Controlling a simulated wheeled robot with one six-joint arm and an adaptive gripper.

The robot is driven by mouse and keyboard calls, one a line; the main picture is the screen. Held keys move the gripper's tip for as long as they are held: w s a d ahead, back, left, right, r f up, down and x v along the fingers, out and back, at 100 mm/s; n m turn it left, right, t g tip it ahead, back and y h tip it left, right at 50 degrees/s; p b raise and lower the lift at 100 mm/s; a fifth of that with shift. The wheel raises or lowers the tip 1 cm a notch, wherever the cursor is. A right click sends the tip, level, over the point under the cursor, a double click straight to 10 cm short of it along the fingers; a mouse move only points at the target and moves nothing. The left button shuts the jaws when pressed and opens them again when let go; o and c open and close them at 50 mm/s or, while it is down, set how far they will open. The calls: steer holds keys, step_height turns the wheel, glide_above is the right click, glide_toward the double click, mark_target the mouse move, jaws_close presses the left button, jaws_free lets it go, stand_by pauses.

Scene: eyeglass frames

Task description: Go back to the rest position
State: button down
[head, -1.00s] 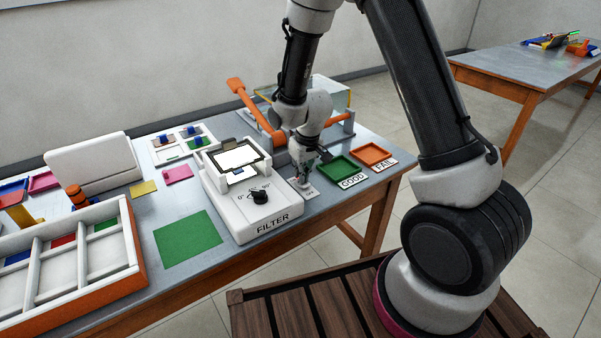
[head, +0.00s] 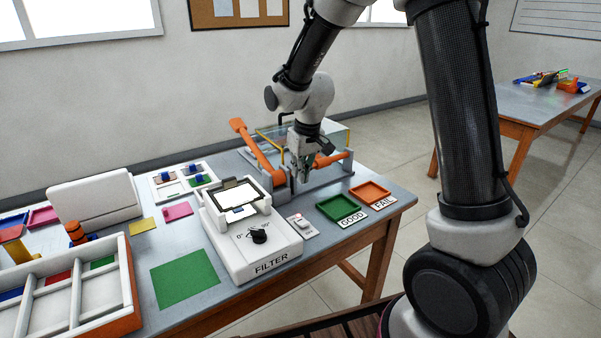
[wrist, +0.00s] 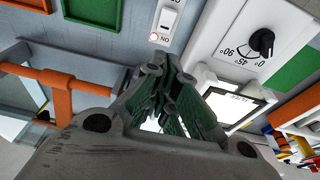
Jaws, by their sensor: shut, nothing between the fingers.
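My gripper (head: 299,180) hangs from my arm above the table, just right of the white filter device (head: 262,258) and in front of the orange-handled fixture (head: 262,155). Its fingers are shut with nothing between them, and they also show in the wrist view (wrist: 160,85). A small white switch (head: 302,222) sits on the table below and apart from the fingertips. In the wrist view the switch (wrist: 169,20) shows beyond the fingertips, with a red-ringed light by its ON mark.
Green GOOD (head: 338,207) and orange FAIL (head: 370,193) trays sit at the right edge. A green mat (head: 185,278), a divided crate (head: 130,290) and a white case (head: 92,192) lie left. A glass-sided box (head: 318,138) stands behind the gripper. Space above the table is open.

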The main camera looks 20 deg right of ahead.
steer(key=s+d+r+m, duration=0.1)
steer(key=s+d+r, duration=0.4)
steer(key=s, duration=0.4)
steer(key=s+d+r+m+t, duration=0.1)
steer(key=s+d+r, duration=0.4)
steer(key=s, duration=0.4)
steer(key=s+d+r+m+t, duration=0.1)
steer(key=s+d+r, duration=0.4)
steer(key=s+r, duration=0.2)
steer(key=s, duration=0.2)
steer(key=shift+s+d+m+h, duration=0.25)
steer(key=shift+s+m+h, duration=0.05)
steer(key=shift+h, duration=0.1)
